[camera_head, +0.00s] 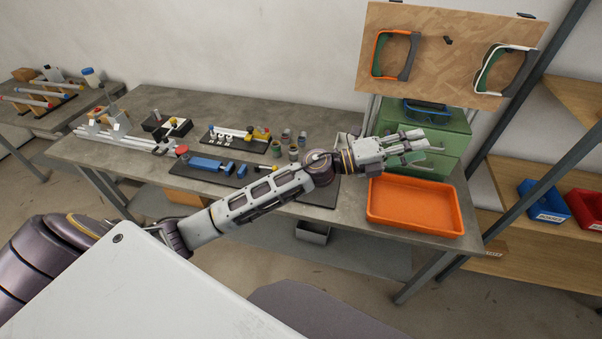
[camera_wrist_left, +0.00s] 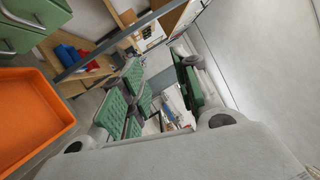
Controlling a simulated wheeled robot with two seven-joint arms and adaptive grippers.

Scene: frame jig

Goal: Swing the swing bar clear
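My left arm reaches across the bench, and my left gripper (camera_head: 408,146) is above its right part, in front of the green drawer unit. Its fingers are apart with nothing between them; the left wrist view shows the green finger pads (camera_wrist_left: 155,92) spread. On the bench, a dark plate holds a blue clamp-like device (camera_head: 210,165), partly behind my arm. Behind it a smaller dark plate carries a pale bar (camera_head: 232,131) with a yellow block at its right. I cannot tell which part is the swing bar. My gripper is well to the right of both fixtures. My right gripper is not in view.
An orange tray (camera_head: 415,207) lies on the bench's right end, below my gripper. The green drawer unit (camera_head: 452,140) stands behind it, under a wooden board (camera_head: 450,50) with two frames. Several small cylinders (camera_head: 276,148) stand mid-bench. Blue (camera_head: 543,204) and red bins sit on the right shelf.

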